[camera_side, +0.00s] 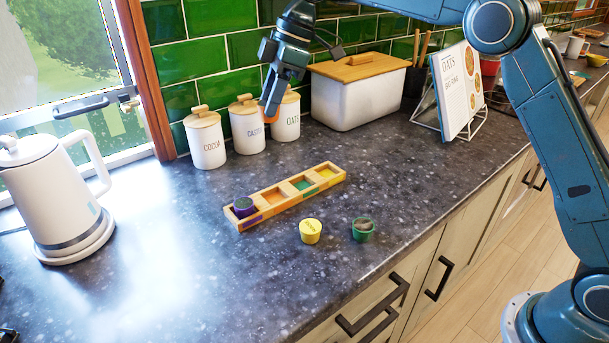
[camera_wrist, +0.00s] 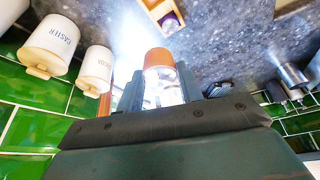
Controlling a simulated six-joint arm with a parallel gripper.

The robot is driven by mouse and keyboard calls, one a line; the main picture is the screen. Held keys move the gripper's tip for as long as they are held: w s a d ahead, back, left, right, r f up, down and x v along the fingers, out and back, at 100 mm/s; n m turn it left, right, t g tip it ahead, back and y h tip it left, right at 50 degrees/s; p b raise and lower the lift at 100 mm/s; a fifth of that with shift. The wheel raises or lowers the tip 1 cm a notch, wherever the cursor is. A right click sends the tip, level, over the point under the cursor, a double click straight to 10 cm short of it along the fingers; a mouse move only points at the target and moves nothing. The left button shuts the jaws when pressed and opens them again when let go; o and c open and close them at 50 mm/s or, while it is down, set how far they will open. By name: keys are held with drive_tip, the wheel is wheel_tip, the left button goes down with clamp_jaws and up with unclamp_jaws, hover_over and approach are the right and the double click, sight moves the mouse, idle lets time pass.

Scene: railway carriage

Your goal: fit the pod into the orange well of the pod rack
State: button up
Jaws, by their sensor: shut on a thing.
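My gripper (camera_side: 269,108) is shut on an orange pod (camera_wrist: 158,58), held in the air in front of the canisters in the side view. In the wrist view the pod sits between the fingers of my gripper (camera_wrist: 160,80); in the side view only a bit of orange shows beside the fingertips. The wooden pod rack (camera_side: 234,221) lies on the counter, below and apart from my gripper. A purple pod (camera_side: 243,206) is in its leftmost well. The other wells look empty, with green and yellow in the two right ones. The rack's end also shows in the wrist view (camera_wrist: 153,6).
A yellow pod (camera_side: 310,231) and a green pod (camera_side: 362,229) stand on the counter in front of the rack. Labelled canisters (camera_side: 206,140), a bread bin (camera_side: 350,98) and a tiled wall stand behind. A kettle (camera_side: 55,190) is at left. The counter around the rack is otherwise clear.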

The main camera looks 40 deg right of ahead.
drive_tip(key=shift+f, duration=0.1)
drive_tip(key=shift+a+f, duration=0.1)
drive_tip(key=shift+f, duration=0.65)
hover_over(271, 201)
drive_tip(key=d, duration=0.2)
drive_tip(key=f, duration=1.8)
drive_tip(key=shift+s+a+f, duration=0.15)
drive_tip(key=shift+s+a, duration=0.1)
drive_tip(key=shift+s, duration=0.05)
drive_tip(key=shift+o, duration=0.2)
drive_tip(key=shift+f, duration=0.45)
